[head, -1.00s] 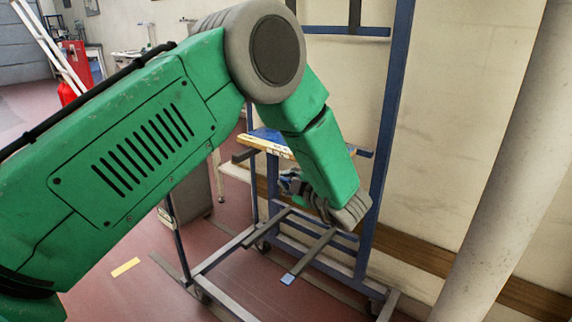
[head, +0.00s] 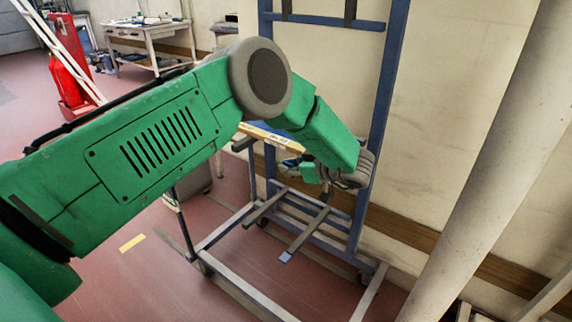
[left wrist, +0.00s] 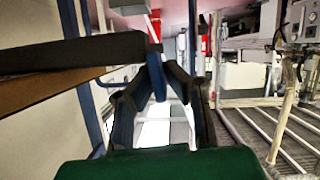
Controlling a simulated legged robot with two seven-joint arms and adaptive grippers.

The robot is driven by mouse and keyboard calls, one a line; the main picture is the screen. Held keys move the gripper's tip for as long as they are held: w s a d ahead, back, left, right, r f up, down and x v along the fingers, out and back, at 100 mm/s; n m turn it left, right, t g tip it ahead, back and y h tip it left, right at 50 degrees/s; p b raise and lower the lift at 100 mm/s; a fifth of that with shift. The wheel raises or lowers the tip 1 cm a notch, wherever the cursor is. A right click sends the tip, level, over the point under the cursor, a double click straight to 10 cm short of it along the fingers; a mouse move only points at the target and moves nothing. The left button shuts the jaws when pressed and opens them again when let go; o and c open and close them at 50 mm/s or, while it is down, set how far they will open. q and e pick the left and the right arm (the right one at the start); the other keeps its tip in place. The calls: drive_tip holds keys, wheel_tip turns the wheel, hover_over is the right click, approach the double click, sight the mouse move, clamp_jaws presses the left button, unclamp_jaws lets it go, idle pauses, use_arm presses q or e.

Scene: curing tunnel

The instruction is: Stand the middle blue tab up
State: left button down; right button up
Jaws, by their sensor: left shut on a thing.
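My left gripper (head: 327,190) is low in front of the blue rack in the head view, partly hidden by my wrist. In the left wrist view its two dark fingers (left wrist: 164,72) close around a narrow blue tab (left wrist: 158,86). The tab is at the end of a dark bar (left wrist: 80,51) that comes in from the left. The tab runs nearly up and down in that picture; its true tilt I cannot tell. Another blue tab (head: 287,256) lies flat at the end of a lower grey bar in the head view. My right gripper is out of view.
The wheeled rack's blue post (head: 385,100) and grey base frame (head: 240,282) surround the gripper. A yellow-edged board (head: 275,137) is above it. A thick pale pipe (head: 490,170) stands at right. Open red floor lies left.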

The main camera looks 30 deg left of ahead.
use_arm(q)
drive_tip(key=shift+d+f+m, duration=0.25)
drive_tip(key=shift+f+m, duration=0.05)
drive_tip(key=shift+m, duration=0.1)
drive_tip(key=shift+w+g, duration=0.1)
drive_tip(key=shift+g, duration=0.2)
drive_tip(key=c, duration=1.7)
unclamp_jaws()
drive_tip(key=shift+r, duration=0.1)
drive_tip(key=shift+w, duration=0.1)
drive_tip(key=shift+d, duration=0.1)
drive_tip(key=v, duration=1.2)
